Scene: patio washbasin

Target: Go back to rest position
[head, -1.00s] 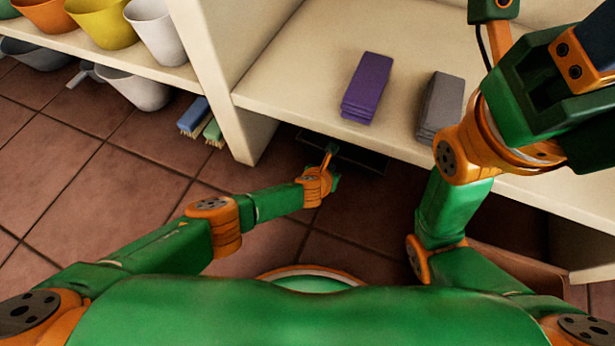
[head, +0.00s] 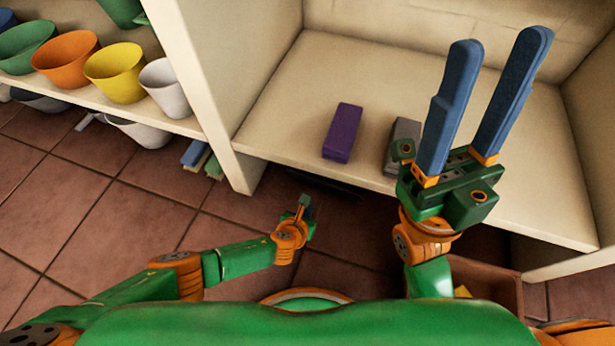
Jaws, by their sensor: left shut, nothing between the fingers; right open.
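My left gripper (head: 304,203) is low in front of the shelf unit, over the tiled floor. It is small in the view, shut and empty. My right gripper (head: 492,98) is raised at the right, in front of the shelf, with its two long blue fingers spread apart and nothing between them. The fingers point up and away. My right gripper's body partly hides a grey block (head: 401,143) on the shelf.
A purple block (head: 342,133) lies on the cream shelf (head: 290,110). Several pots, including a yellow one (head: 115,72), stand on the left shelf. Brushes (head: 196,155) lie below it. A brown box (head: 488,290) is at the lower right. Tiled floor (head: 110,230) is clear at left.

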